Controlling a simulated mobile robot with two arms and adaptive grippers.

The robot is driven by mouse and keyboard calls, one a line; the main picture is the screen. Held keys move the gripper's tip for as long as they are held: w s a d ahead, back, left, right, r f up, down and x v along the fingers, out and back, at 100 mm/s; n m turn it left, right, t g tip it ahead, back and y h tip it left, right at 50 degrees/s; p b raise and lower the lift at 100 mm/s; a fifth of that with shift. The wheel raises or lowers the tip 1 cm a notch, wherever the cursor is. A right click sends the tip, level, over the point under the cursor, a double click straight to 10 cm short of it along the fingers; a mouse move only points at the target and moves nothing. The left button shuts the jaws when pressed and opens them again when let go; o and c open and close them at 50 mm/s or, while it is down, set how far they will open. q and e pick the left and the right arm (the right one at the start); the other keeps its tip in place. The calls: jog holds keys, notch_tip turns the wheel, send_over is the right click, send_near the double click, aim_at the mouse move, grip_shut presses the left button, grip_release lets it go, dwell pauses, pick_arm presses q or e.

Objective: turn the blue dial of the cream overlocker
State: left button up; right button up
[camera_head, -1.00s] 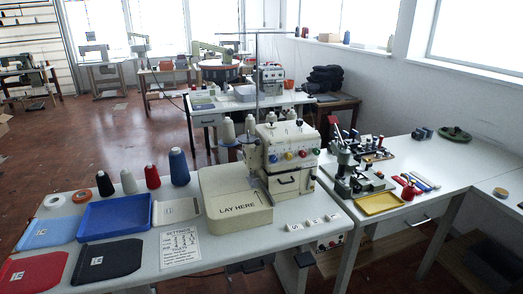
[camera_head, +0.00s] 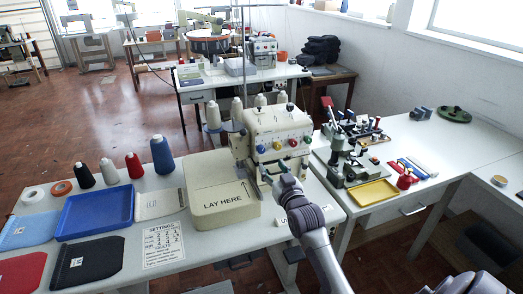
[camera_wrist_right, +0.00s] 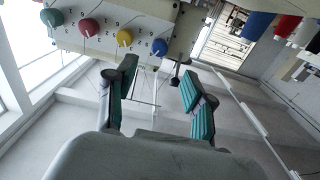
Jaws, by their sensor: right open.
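The cream overlocker (camera_head: 270,125) stands on the white table with a row of coloured dials on its front. The blue dial (camera_head: 261,149) is leftmost in the head view, with yellow, red and green dials to its right. My right gripper (camera_head: 273,174) is in front of the machine, a little below the blue dial. In the right wrist view the blue dial (camera_wrist_right: 160,47) lies beyond the gap between my open, empty fingers (camera_wrist_right: 155,88), apart from them. My left gripper is not in view.
A cream "LAY HERE" box (camera_head: 222,205) stands left of my right arm. Yellow (camera_wrist_right: 124,37), red (camera_wrist_right: 89,27) and green (camera_wrist_right: 53,17) dials sit close beside the blue one. A green press (camera_head: 345,160) and yellow tray (camera_head: 370,193) are to the right.

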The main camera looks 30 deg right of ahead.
aim_at(262, 152)
jog(key=x, duration=0.9)
jog(key=shift+w+d+f+p, duration=0.1)
jog(key=shift+w+f+p, duration=0.05)
jog(key=shift+w+p, duration=0.25)
jog(key=shift+s, duration=0.1)
grip_shut()
